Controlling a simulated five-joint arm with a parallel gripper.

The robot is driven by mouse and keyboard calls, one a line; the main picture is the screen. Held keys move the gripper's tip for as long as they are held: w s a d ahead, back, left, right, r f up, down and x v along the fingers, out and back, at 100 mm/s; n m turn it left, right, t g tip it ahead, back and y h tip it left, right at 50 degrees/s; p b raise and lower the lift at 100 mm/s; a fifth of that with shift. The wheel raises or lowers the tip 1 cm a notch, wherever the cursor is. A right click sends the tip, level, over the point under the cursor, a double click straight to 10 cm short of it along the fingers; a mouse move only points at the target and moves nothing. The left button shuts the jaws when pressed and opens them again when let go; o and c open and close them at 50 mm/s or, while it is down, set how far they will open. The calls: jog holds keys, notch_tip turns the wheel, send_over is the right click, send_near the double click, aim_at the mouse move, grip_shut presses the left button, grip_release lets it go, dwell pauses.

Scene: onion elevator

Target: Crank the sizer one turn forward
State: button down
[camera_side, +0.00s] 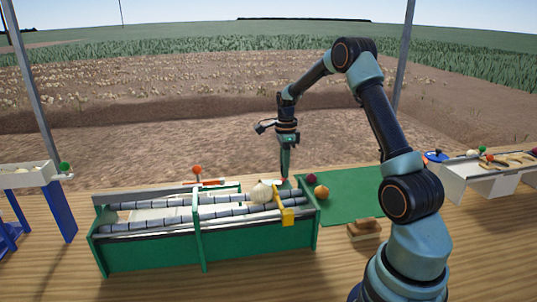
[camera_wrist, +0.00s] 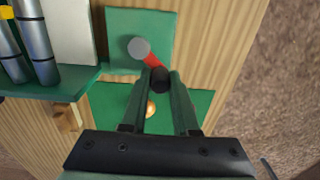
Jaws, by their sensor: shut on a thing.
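The sizer (camera_side: 250,237) is a long green frame with rows of grey rollers, seen in the side view at left of centre. Its rollers (camera_wrist: 38,50) show at the left of the wrist view. The crank has a grey hub (camera_wrist: 139,48), a short red arm (camera_wrist: 154,62) and a black knob (camera_wrist: 160,80). The arm points down and right from the hub in the wrist view. My gripper (camera_side: 285,172) points down behind the sizer's right end. Its fingertips in the wrist view (camera_wrist: 161,76) are shut on the black knob. The knob is hidden in the side view.
A white onion (camera_side: 262,192) sits on the rollers near a yellow piece (camera_side: 287,217). An orange-knobbed lever (camera_side: 197,171) stands behind the sizer.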

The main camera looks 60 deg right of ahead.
jog(key=shift+s+a, duration=0.25)
jog(key=shift+s, duration=0.4)
jog(key=shift+s+r, duration=0.1)
jog(key=shift+s+a, duration=0.35)
jog(key=shift+s, duration=0.15)
dwell(0.3)
